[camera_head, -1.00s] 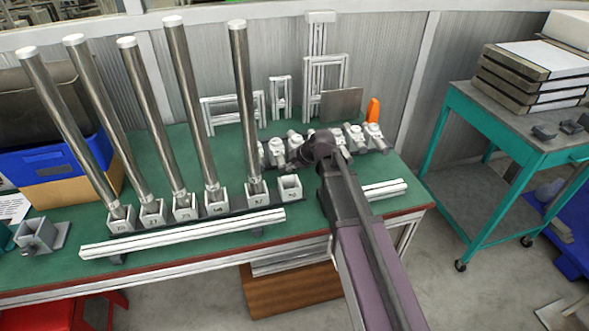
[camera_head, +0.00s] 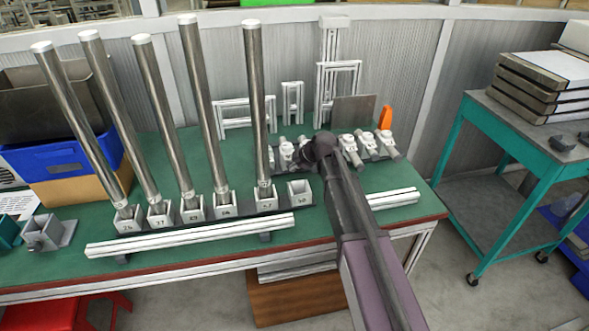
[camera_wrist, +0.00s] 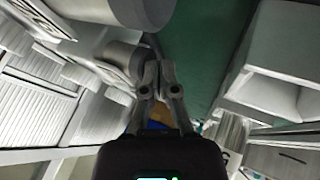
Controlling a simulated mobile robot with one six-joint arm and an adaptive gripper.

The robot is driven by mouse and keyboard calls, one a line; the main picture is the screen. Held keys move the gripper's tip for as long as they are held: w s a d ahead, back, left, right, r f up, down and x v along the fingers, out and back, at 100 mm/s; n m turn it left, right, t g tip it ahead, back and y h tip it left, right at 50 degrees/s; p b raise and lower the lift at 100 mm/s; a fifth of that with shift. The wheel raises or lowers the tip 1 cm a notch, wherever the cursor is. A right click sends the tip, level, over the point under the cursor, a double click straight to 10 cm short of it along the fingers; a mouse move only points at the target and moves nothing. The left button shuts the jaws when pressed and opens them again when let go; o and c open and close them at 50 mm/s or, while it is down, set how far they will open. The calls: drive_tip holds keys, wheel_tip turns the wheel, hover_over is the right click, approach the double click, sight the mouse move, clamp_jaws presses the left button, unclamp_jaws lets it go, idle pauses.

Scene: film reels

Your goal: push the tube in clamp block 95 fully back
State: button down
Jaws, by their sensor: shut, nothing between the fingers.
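In the head view, several tall metal tubes with pale caps lean in a row of numbered grey clamp blocks on the green bench; one tube (camera_head: 262,90) stands nearly upright in the rightmost filled block (camera_head: 263,202). The numbers are too small for me to tell which block is 95. My gripper's fingers are hidden behind my dark wrist, which is right of that tube, over the back of the bench. In the wrist view, my gripper (camera_wrist: 155,65) is shut and empty. A large grey rounded part (camera_wrist: 148,10) shows just beyond the fingertips, apparently apart from them.
An empty clamp block (camera_head: 299,192) ends the row. White-and-grey fittings (camera_head: 350,150) stand behind, close to my wrist. A white rail (camera_head: 190,236) lies along the front, and a shorter one (camera_head: 393,199) at right. An orange object (camera_head: 386,117) stands at back right.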

drive_tip(key=shift+w+a, duration=0.25)
drive_tip(key=shift+w, duration=0.65)
drive_tip(key=shift+w+a, duration=0.25)
drive_tip(key=shift+w, duration=0.6)
drive_tip(key=shift+s, duration=0.1)
drive_tip(key=shift+s+d, duration=0.1)
drive_tip(key=shift+s, duration=0.3)
drive_tip(key=s, duration=0.3)
drive_tip(key=shift+d, duration=0.4)
drive_tip(key=shift+p+v, duration=0.8)
drive_tip(key=shift+v, duration=0.2)
drive_tip(key=p+v, duration=0.6)
drive_tip(key=v, duration=0.2)
